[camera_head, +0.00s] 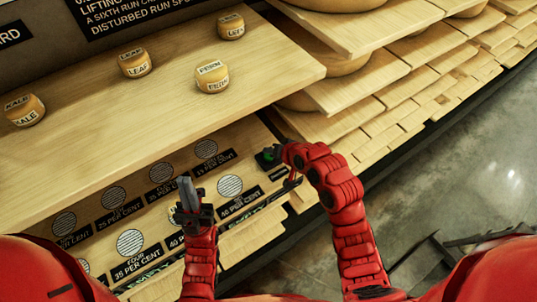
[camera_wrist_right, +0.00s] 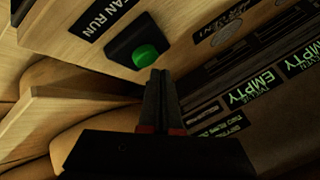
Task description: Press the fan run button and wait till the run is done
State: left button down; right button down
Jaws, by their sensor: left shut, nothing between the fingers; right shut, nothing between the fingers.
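The fan run button is a green round button (camera_wrist_right: 146,56) on a black housing, beside a black label reading "AN RUN" (camera_wrist_right: 98,14), cut off by the edge. In the head view the green button (camera_head: 267,154) shows at the right end of the panel under the shelf. My right gripper (camera_wrist_right: 159,74) is shut and empty, its tips just below the button in the wrist view. I cannot tell whether they touch it. My left gripper (camera_head: 186,183) is shut and empty, pointing up in front of the panel, well left of the button.
A wooden shelf (camera_head: 130,100) above the panel carries several small labelled cheeses, one reading "LEAF" (camera_head: 135,63). The panel has round vents (camera_head: 230,186) with percent labels. Stacked boards with cheese wheels (camera_head: 345,62) stand right of the button. Grey floor (camera_head: 470,150) lies open at the right.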

aim_at(270, 159)
jog(key=shift+f, duration=0.4)
jog(key=shift+f+b, duration=0.45)
jog(key=shift+f, duration=0.05)
dwell(0.5)
jog(key=shift+r, duration=0.1)
jog(key=shift+r+p, duration=0.5)
jog(key=shift+r, duration=0.3)
jog(key=shift+r+p, duration=1.3)
jog(key=shift+r, duration=1.25)
jog(key=shift+s+f, duration=0.1)
